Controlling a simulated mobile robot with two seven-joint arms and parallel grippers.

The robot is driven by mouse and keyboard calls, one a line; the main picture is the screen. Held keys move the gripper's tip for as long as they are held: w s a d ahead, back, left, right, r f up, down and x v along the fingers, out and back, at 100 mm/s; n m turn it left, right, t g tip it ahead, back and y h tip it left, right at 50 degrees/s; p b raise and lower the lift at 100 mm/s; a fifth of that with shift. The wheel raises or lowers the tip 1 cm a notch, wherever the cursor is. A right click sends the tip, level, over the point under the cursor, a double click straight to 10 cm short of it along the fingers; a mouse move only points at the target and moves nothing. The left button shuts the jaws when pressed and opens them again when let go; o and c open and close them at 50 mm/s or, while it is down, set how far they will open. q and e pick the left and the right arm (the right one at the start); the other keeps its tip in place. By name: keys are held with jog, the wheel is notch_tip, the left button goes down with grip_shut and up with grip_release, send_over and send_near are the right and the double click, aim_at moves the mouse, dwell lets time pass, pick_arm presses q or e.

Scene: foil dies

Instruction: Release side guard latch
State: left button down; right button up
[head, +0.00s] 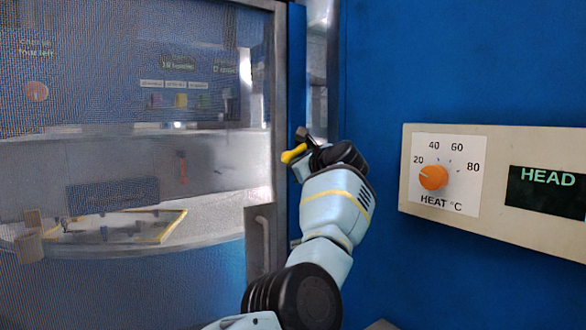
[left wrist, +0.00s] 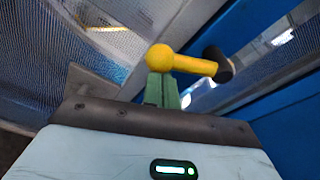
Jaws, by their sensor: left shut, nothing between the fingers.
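The side guard latch (head: 293,153) is a yellow lever at the right edge of the guard's grey frame. In the left wrist view the yellow lever (left wrist: 185,64) has a round ball end at left and a black pivot (left wrist: 217,65) at right. My left gripper (left wrist: 161,88) has green fingers, shut with nothing between them. Their tips are right at the underside of the ball; I cannot tell whether they touch it. My right gripper is not in view.
The mesh guard door (head: 130,270) fills the left, with a grey handle plate (head: 260,240) low on its frame. A blue panel stands at right, carrying a beige control box (head: 502,212) with an orange heat knob (head: 433,177) and a dark "HEAD" display (head: 545,190).

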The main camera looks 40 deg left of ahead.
pick_arm(q)
jog(key=shift+s+r, duration=0.15)
jog(key=shift+r, duration=0.1)
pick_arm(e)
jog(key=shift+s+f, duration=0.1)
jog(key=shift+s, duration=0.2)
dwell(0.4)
